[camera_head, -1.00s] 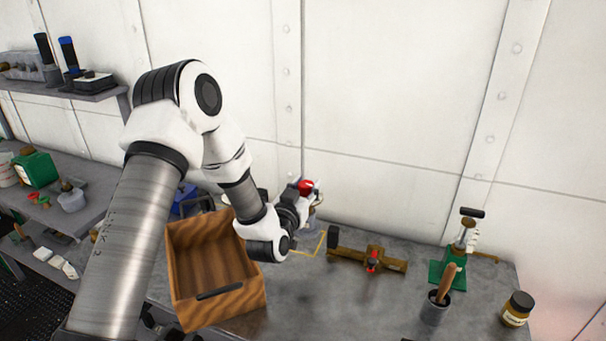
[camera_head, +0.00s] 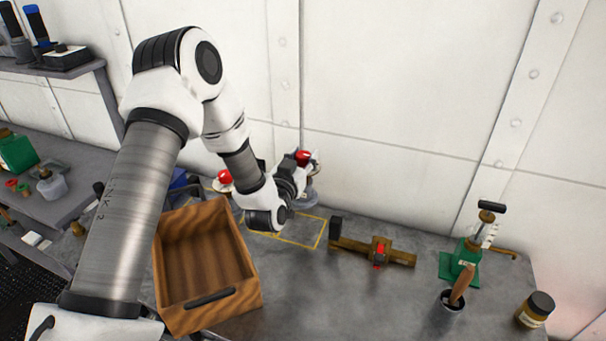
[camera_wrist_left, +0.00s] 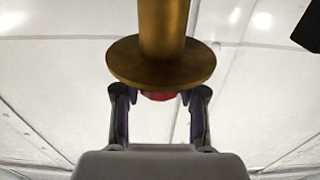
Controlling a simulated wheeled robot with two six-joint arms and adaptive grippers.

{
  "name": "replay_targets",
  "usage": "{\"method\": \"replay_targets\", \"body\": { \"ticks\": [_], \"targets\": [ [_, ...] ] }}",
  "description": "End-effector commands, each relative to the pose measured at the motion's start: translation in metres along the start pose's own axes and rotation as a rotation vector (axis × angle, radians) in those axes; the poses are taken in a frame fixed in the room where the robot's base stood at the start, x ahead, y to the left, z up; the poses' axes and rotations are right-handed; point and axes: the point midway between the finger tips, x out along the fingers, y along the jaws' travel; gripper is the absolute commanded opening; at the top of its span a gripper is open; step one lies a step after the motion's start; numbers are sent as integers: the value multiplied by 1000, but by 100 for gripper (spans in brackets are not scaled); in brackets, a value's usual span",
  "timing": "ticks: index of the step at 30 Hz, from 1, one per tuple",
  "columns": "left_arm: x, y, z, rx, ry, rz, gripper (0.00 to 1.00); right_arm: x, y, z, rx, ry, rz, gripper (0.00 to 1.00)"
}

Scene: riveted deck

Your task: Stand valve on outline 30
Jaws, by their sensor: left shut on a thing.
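The left gripper (camera_head: 300,182) is at the back of the bench by the wall, behind the yellow outline. In the left wrist view its two fingers (camera_wrist_left: 159,98) are shut on the valve, a brass body (camera_wrist_left: 162,62) with a round flange and a red part below. In the head view most of the valve is hidden by my wrist; a red part (camera_head: 303,157) shows beside the fingers. A yellow outline (camera_head: 322,234) is painted on the bench, partly covered by my wrist; its number is not readable. My right gripper is out of view.
A wooden crate (camera_head: 243,297) stands left of the outline.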

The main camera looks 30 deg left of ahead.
Motion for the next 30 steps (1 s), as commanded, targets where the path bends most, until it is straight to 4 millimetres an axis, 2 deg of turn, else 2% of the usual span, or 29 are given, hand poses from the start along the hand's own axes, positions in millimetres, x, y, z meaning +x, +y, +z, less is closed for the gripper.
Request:
{"method": "replay_targets", "body": {
  "ticks": [9,17,30],
  "targets": [
    [0,0,43,2,1,1,0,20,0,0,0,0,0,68],
    [0,0,58,1,2,1,0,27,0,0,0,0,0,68],
    [0,0,104,1,3,1,0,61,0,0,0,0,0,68]
  ]
}}
